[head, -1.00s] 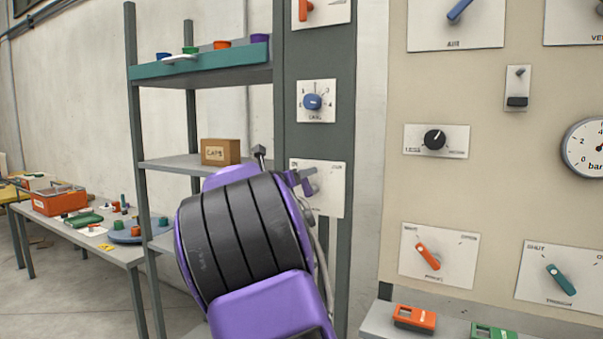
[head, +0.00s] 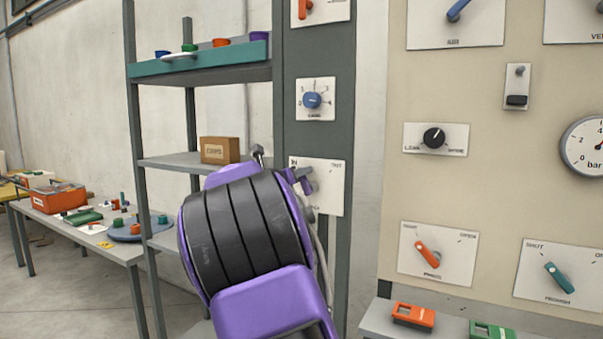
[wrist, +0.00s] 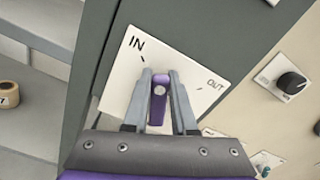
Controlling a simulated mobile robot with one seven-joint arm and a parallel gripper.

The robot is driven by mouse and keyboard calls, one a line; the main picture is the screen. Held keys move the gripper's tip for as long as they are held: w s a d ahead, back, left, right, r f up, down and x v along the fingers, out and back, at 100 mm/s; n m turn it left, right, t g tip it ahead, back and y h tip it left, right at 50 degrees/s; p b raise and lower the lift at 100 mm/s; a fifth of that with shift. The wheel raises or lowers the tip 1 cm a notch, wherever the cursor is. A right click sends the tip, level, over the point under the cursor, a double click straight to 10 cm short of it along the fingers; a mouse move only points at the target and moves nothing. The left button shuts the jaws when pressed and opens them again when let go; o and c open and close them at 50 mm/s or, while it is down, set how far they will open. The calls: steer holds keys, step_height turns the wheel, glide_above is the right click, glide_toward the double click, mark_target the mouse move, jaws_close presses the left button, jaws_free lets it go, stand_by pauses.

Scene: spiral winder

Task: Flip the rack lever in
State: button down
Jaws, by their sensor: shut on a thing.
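The rack lever (wrist: 160,92) is a small purple lever on a white plate (wrist: 120,92) marked IN at the upper left and OUT at the right in the wrist view. My gripper (wrist: 161,78) has its two grey fingers on either side of the lever, shut on it. I cannot tell exactly which mark the lever points at.
A shelf rack with a cardboard box (head: 220,150) stands left of the post. A blue knob (head: 312,100) sits above the plate. A beige panel with a black knob (head: 433,138) and an orange lever (head: 428,254) is to the right.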

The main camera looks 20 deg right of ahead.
steer(key=shift+w+a+f+n+p, duration=0.1)
steer(key=shift+w+n+p, duration=0.15)
steer(key=shift+n, duration=0.3)
steer(key=shift+w+a+n+p, duration=0.1)
steer(key=shift+n+p, duration=0.2)
steer(key=shift+n, duration=0.25)
steer(key=shift+w+a+f+n, duration=0.25)
steer(key=shift+f+n, duration=0.2)
steer(key=shift+n, duration=0.65)
steer(key=c, duration=0.7)
jaws_free()
steer(key=b+v, duration=0.1)
steer(key=v, duration=1.6)
steer(key=shift+s+a+b, duration=0.15)
steer(key=shift+a+b, duration=0.05)
steer(key=shift+b, duration=0.2)
steer(key=shift+f, duration=0.1)
